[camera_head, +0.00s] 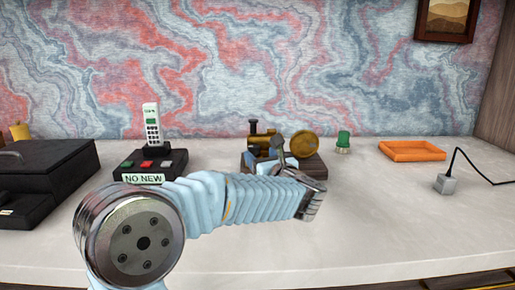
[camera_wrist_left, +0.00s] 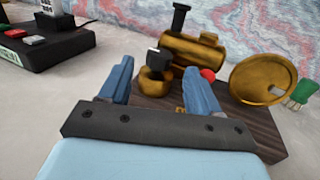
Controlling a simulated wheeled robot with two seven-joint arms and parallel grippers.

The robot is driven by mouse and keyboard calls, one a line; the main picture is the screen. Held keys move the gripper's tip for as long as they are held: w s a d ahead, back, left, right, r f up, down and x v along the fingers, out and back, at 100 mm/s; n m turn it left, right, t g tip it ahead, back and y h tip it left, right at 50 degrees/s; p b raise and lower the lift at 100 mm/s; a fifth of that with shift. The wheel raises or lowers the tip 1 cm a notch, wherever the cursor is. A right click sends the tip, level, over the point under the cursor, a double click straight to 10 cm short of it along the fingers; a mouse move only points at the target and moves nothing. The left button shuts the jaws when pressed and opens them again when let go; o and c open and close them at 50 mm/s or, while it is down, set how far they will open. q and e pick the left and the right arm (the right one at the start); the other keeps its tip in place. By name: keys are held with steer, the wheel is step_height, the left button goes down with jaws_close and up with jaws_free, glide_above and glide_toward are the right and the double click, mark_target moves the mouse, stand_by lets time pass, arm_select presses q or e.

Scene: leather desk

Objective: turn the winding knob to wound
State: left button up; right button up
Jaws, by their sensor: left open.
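A brass model steam engine with a chimney, boiler (camera_wrist_left: 192,50) and round flywheel (camera_wrist_left: 262,80) stands on a dark wooden base (camera_wrist_left: 262,133). In the head view its boiler (camera_head: 262,137) and flywheel (camera_head: 304,146) show behind my left arm. A small brass knob (camera_wrist_left: 155,82) with a dark top and a pale mark sits at the engine's near side; I cannot read its setting. My left gripper (camera_wrist_left: 158,68) is open, its blue fingers on either side of the knob in the picture; contact cannot be told. In the head view my left gripper (camera_head: 266,153) is partly hidden by its own wrist.
Left of the engine is a black phone base (camera_head: 150,165) with a white handset and a "NO NEW" display. A black case (camera_head: 45,170) is far left. A green-capped item (camera_head: 343,141), orange tray (camera_head: 412,151) and grey corded block (camera_head: 446,184) are right. The front right desk is clear.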

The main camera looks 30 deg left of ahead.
mark_target(256, 151)
arm_select(q)
steer(key=shift+x, duration=1.85)
